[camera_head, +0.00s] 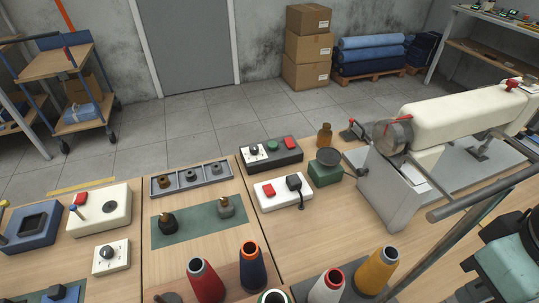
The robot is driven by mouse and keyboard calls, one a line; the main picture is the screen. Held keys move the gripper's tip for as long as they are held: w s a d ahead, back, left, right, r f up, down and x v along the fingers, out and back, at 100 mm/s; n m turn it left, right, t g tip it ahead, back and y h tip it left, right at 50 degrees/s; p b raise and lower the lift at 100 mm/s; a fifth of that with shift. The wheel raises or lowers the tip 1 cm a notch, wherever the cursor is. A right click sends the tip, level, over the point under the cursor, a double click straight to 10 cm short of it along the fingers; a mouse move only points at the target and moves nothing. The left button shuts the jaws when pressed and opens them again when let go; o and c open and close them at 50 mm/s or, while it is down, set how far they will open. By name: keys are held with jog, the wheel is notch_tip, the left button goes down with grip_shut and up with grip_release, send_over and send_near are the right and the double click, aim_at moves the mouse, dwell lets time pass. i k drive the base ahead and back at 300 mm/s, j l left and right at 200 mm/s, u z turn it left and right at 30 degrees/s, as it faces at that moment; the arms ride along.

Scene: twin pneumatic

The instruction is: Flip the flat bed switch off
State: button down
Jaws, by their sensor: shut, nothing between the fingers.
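No label is readable, so I cannot tell for sure which control is the flat bed switch. A white box (283,192) with a red button and a black knob or plug lies on the bench, left of the large cream machine (460,113). Behind it is a dark control box (271,153) with a white dial, a green button and a red button. At the left stand a cream box (98,211) with a red switch and a small white box (111,257) with a black dial. The on or off positions are too small to tell.
Thread cones, including a red one (205,280) and a yellow one (376,270), stand along the front. A green-based pot (325,167) and brown bottle (324,135) flank the switch boxes. A metal rail (475,202) crosses at right. Bare wood (305,243) shows before the white box.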

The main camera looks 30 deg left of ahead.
aim_at(288, 141)
jog(key=k, duration=0.1)
jog(key=l+u, duration=0.2)
jog(key=u, duration=0.3)
jog(key=i+l+u, duration=0.1)
jog(key=u, duration=0.25)
jog(key=i+l+u, duration=0.15)
jog(key=u, duration=0.15)
